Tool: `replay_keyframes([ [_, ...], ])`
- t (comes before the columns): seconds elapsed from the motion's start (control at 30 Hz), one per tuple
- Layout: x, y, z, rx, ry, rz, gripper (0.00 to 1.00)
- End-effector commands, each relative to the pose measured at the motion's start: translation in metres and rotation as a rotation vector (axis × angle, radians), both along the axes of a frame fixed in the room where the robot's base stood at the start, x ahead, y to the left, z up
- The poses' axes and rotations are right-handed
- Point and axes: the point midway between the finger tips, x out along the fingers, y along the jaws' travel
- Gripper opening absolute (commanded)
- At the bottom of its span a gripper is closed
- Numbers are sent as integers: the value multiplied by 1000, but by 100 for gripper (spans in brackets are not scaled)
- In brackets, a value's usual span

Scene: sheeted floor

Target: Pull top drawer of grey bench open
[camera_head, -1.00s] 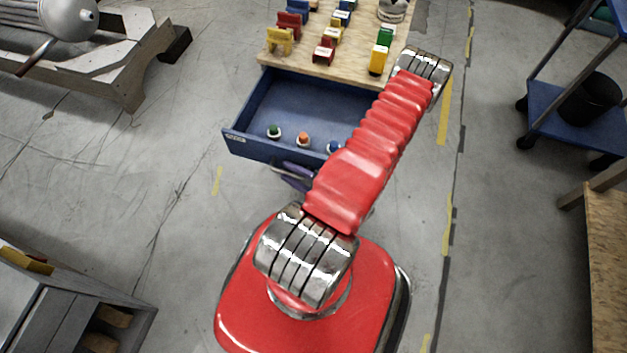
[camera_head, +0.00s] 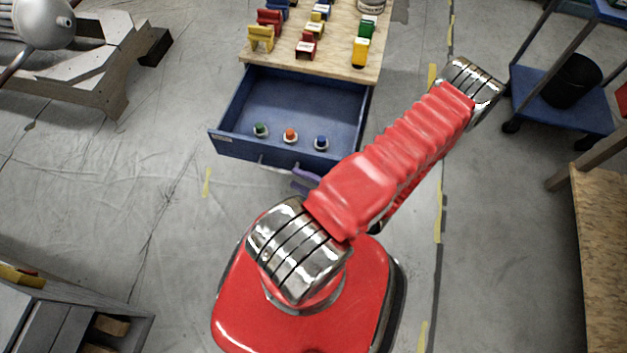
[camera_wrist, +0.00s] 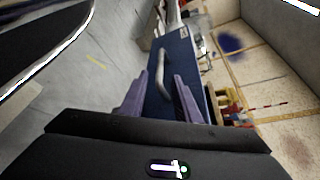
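A bench with a plywood top (camera_head: 330,58) stands ahead of my base in the head view. Its blue drawer (camera_head: 222,139) is pulled well out, with its inside showing. In the wrist view, the blue drawer front (camera_wrist: 180,52) carries a grey bar handle (camera_wrist: 160,66). My gripper (camera_wrist: 160,98) has its two purple fingers spread apart, with the handle lying ahead of and partly between them; I cannot tell whether they touch. In the head view, only part of my purple gripper (camera_head: 306,179) shows below the drawer front; the arm hides the rest.
Green, orange and blue knobs (camera_head: 290,135) stand in the drawer. Several coloured blocks (camera_head: 306,44) sit on the bench top. A blue cart (camera_head: 560,105) with a black bucket (camera_head: 571,80) stands right. Bare floor lies left of the drawer.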

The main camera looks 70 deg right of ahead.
Motion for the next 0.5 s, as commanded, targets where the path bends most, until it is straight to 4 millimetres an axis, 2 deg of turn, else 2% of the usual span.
replay_keyframes([
  [0.5, -43, 10, 9, -1, 1, -1, 29],
])
